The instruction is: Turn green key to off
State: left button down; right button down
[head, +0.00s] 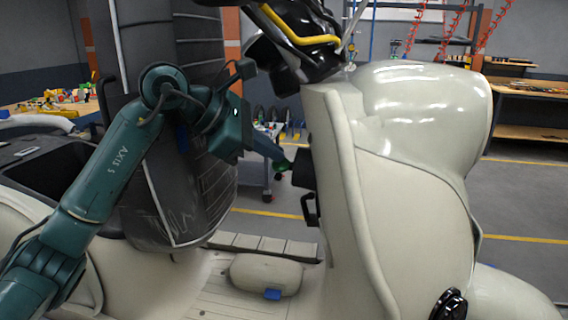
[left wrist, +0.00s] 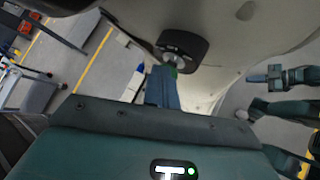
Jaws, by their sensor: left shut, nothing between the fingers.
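The green key (head: 282,167) sits in a black ignition lock (head: 303,168) on the cream scooter's inner front panel. In the left wrist view a bit of the green key (left wrist: 172,70) shows between the fingertips and the black lock (left wrist: 183,47). My left gripper (head: 280,158) is shut and empty, its tips right at the key. Its fingers (left wrist: 164,82) hide most of the key in the wrist view, so I cannot tell how it is turned or whether they touch it. Teal parts of my right arm (left wrist: 290,78) show at that view's right edge.
A black hook (head: 310,209) sticks out below the lock.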

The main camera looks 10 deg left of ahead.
pick_arm(q)
jog(key=shift+a+f, duration=0.1)
jog(key=shift+f, duration=0.65)
jog(key=r+p+v, duration=0.1)
jog(key=v, duration=0.8)
jog(key=shift+w+d+p, duration=0.2)
jog(key=shift+d+p, duration=0.2)
dwell(0.5)
dwell(0.4)
